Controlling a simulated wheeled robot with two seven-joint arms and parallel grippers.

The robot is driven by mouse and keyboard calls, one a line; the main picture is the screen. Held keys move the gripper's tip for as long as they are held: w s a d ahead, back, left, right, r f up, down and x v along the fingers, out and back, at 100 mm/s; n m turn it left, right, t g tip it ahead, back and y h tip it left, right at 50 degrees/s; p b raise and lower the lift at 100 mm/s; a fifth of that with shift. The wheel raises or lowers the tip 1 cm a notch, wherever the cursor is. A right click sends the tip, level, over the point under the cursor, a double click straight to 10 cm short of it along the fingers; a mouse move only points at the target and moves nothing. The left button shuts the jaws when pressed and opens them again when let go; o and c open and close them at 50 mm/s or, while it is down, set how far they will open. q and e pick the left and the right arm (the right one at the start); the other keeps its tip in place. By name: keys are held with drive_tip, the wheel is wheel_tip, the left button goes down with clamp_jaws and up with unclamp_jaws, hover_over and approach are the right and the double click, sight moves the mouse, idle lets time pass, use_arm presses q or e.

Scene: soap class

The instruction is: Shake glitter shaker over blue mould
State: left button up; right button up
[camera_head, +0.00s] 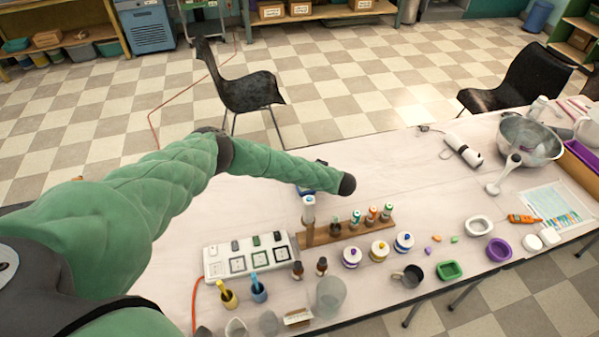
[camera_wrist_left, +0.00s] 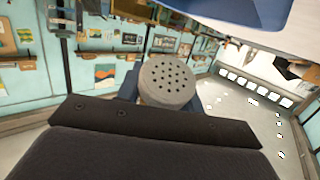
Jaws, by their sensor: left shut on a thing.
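The glitter shaker's grey perforated lid (camera_wrist_left: 168,82) shows in the left wrist view, with its holes facing the camera. My left gripper (camera_wrist_left: 128,88) is shut on the shaker; its body is mostly hidden behind the lid. A blue form, apparently the blue mould (camera_wrist_left: 250,14), shows at the top of that view close to the lid, against the pale table. The shaker is hidden there. My right gripper is out of view.
A wooden rack (camera_head: 345,232) with small bottles stands just in front of the arm, beside a white box with switches (camera_head: 246,258). Purple (camera_head: 499,250), green (camera_head: 449,271) and white (camera_head: 479,226) moulds lie to the right. The table's back middle is clear.

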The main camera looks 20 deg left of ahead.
use_arm(q)
wheel_tip(320, 180, up, 3)
drive_tip(key=shift+w+r, duration=0.1)
drive_tip(key=shift+w, duration=0.05)
drive_tip(key=shift+s+f, duration=0.2)
drive_tip(key=shift+f, duration=0.1)
wheel_tip(320, 180, down, 3)
drive_tip(key=shift+s+r, duration=0.1)
drive_tip(key=shift+r, duration=0.05)
drive_tip(key=shift+w, duration=0.2)
